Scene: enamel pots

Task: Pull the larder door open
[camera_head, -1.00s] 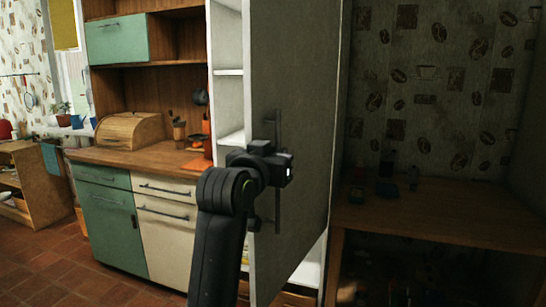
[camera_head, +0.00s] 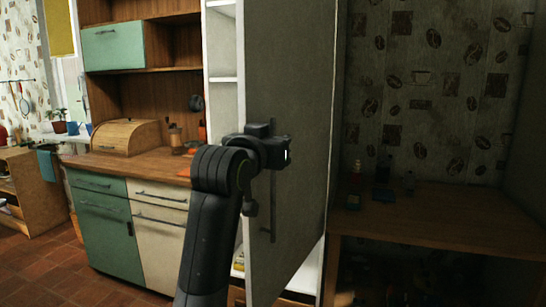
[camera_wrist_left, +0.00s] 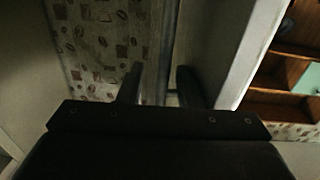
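The larder door (camera_head: 298,100) is a tall grey panel that stands ajar, with white shelves showing to its left. Its dark upright handle (camera_head: 272,215) is on the grey face; the upper part is hidden behind my gripper. My left gripper (camera_head: 283,150) is in front of the door at the upper part of the handle. In the left wrist view, its two fingers (camera_wrist_left: 159,85) are spread apart, with the door face (camera_wrist_left: 205,50) just beyond. My right gripper is not in view.
A wooden counter (camera_head: 440,215) with small items stands right of the door. A green and cream cabinet (camera_head: 110,230) with a bread box (camera_head: 125,137) stands at the left. The tiled floor (camera_head: 45,265) is clear at the lower left.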

